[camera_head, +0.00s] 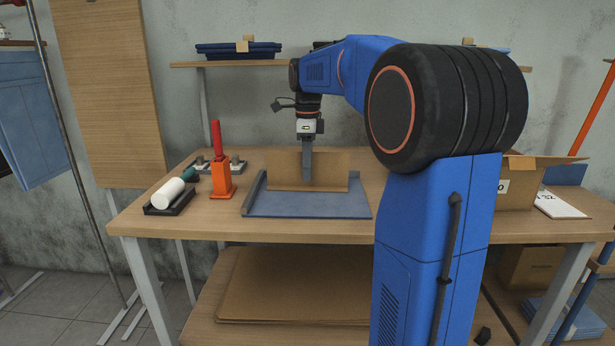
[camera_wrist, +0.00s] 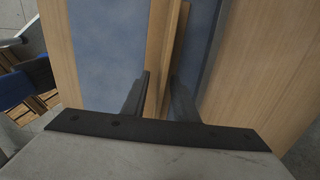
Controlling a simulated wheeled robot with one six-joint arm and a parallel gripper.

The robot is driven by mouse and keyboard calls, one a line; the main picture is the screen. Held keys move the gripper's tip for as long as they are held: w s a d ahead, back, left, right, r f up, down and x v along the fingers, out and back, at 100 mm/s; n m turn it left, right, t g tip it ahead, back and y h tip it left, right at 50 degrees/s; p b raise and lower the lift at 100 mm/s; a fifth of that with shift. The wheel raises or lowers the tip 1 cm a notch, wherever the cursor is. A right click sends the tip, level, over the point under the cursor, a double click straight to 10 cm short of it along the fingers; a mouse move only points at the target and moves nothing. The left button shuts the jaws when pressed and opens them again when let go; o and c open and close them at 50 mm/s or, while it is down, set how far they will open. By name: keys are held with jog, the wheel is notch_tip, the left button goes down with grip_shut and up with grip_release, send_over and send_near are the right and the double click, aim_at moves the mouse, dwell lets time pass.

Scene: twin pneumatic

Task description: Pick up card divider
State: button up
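The card divider (camera_head: 330,170) is an upright brown cardboard sheet on the blue-grey tray (camera_head: 305,207) on the workbench. My gripper (camera_head: 307,178) points straight down at it, with one finger in front of the sheet near its middle. The other finger is hidden behind the sheet in the head view. In the wrist view, the fingertips (camera_wrist: 159,76) lie on either side of the divider (camera_wrist: 161,40), with a narrow gap. Whether both fingers press on it does not show. The divider's lower edge appears to rest on the tray.
An orange holder with a red handle (camera_head: 221,185) and a white roll (camera_head: 168,193) in a black tray stand left on the bench. A cardboard box (camera_head: 520,185) and a white sheet (camera_head: 560,206) are at right. A shelf (camera_head: 225,64) runs behind. The front bench strip is clear.

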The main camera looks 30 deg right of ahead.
grip_shut()
